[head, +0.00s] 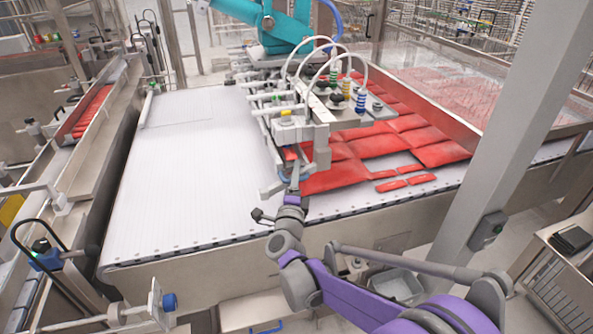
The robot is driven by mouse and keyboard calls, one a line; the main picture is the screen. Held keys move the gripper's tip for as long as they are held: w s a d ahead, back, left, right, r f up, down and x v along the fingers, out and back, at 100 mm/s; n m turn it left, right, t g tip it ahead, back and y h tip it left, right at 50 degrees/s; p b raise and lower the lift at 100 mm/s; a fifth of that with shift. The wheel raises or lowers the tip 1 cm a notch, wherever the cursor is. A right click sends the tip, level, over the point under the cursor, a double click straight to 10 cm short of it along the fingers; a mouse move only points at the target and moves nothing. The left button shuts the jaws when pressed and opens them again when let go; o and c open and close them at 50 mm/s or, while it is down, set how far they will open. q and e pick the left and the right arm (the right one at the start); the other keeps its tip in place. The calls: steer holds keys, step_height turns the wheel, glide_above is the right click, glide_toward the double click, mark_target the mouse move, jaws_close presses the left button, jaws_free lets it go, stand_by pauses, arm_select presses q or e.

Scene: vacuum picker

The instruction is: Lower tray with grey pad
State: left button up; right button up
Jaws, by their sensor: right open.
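My right gripper (283,182) reaches in from the lower right on a purple and grey arm. It is open, at the lower front end of the vacuum picker head (318,112), and overlaps it in the picture. I cannot tell whether they touch. A shallow grey tray (398,285) sits low under the conveyor's front side, partly hidden behind my arm. No grey pad can be made out in it. A dark flat pad (572,239) lies on a steel cabinet at the right edge, well apart from my gripper. My left gripper is not in view.
The white conveyor belt (190,190) is bare at left. Several red packs (385,140) lie on its right part, with small red packs (405,184) near the front edge. A thick grey post (510,150) stands at right. A teal robot arm (275,20) carries the picker head.

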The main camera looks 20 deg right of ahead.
steer(key=shift+w+d, duration=0.25)
steer(key=shift+w, duration=0.35)
steer(key=shift+r, duration=0.1)
jaws_close()
steer(key=shift+w+r, duration=0.1)
stand_by(0.9)
